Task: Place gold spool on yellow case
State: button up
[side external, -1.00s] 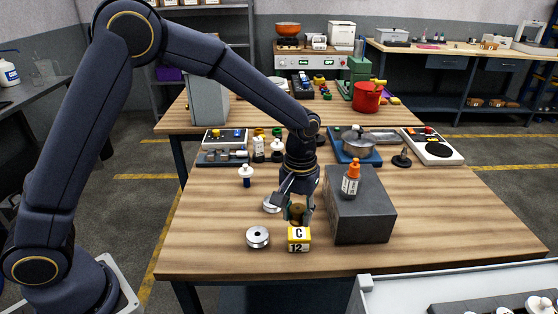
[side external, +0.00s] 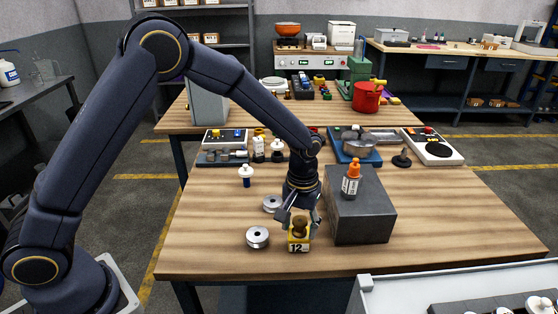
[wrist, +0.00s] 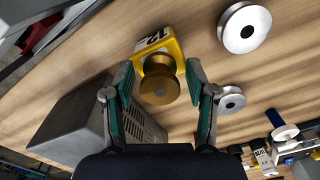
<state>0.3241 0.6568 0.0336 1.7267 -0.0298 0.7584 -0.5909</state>
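The gold spool (side external: 299,229) stands upright, apparently resting on the yellow case (side external: 299,246), whose label reads 12. In the wrist view the gold spool (wrist: 159,82) covers part of the yellow case (wrist: 172,47). My gripper (side external: 301,220) is low over the case, with one finger on each side of the spool. In the wrist view my gripper (wrist: 163,75) shows a narrow gap between the spool and each finger, so it looks open around it. The contact under the spool is hidden.
A dark grey box (side external: 362,218) stands close to the right, with an orange-capped bottle (side external: 350,183) on it. Two silver spools (side external: 257,237) (side external: 271,204) lie to the left. A blue-and-white piece (side external: 246,175) stands farther back. The front left of the table is clear.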

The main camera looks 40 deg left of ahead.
aim_at(300, 220)
jog(key=s+a+r+t, duration=0.1)
jog(key=s+a+r, duration=0.1)
jog(key=r, duration=0.7)
jog(key=s+a+r, duration=0.1)
jog(key=a+r, duration=0.1)
jog(key=r, duration=0.6)
jog(key=s+a+r+m+t, duration=0.1)
jog(key=s+a, duration=0.3)
jog(key=s, duration=0.5)
jog(key=s+a+r+m+t, duration=0.2)
jog(key=s+a, duration=0.3)
jog(key=s, duration=0.5)
jog(key=shift+s+r+m+t, duration=0.2)
jog(key=shift+r+m+t, duration=0.1)
jog(key=shift+r+t, duration=0.45)
jog(key=shift+f, duration=0.1)
